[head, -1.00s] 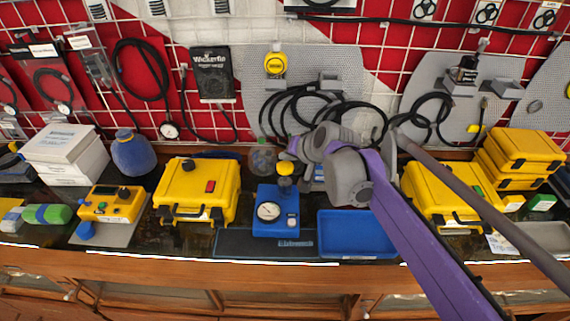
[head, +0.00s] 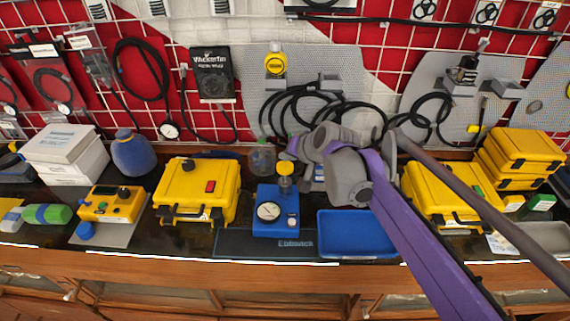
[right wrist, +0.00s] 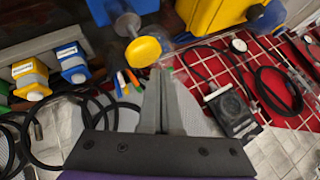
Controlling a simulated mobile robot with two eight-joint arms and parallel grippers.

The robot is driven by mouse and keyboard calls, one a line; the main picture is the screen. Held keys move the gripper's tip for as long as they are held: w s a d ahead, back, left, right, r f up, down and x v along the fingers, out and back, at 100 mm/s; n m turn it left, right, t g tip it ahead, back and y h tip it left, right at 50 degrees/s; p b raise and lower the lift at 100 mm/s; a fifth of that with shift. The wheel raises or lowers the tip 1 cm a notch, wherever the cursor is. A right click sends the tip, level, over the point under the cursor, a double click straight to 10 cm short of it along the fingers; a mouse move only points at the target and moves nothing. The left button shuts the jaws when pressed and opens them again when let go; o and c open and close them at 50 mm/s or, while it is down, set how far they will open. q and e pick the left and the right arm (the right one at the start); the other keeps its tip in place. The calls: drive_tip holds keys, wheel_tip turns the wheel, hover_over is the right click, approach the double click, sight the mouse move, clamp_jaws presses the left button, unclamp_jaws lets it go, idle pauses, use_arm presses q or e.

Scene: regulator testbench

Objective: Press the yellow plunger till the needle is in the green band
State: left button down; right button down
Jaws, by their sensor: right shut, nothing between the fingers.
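The blue regulator block (head: 276,222) stands on the bench, with a white round gauge (head: 268,211) on its front. The needle and green band are too small to read. The yellow plunger (head: 285,169) sticks up from the block's back right. In the right wrist view its round yellow cap (right wrist: 143,51) sits just beyond and left of my fingertips. My right gripper (right wrist: 163,78) is shut and empty, its fingers pointing towards the cap. In the head view it is above and behind the plunger, partly hidden by my arm; contact cannot be told. My left gripper is not in view.
A blue tray (head: 357,250) lies right of the block and a dark mat (head: 235,243) lies in front. A yellow case (head: 196,188) stands to the left, another (head: 436,190) to the right. Black hoses (head: 300,103) hang on the grid wall behind.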

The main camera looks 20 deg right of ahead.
sight(286, 167)
drive_tip(key=shift+f, duration=0.15)
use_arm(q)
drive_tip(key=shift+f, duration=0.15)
use_arm(e)
drive_tip(key=shift+f, duration=0.3)
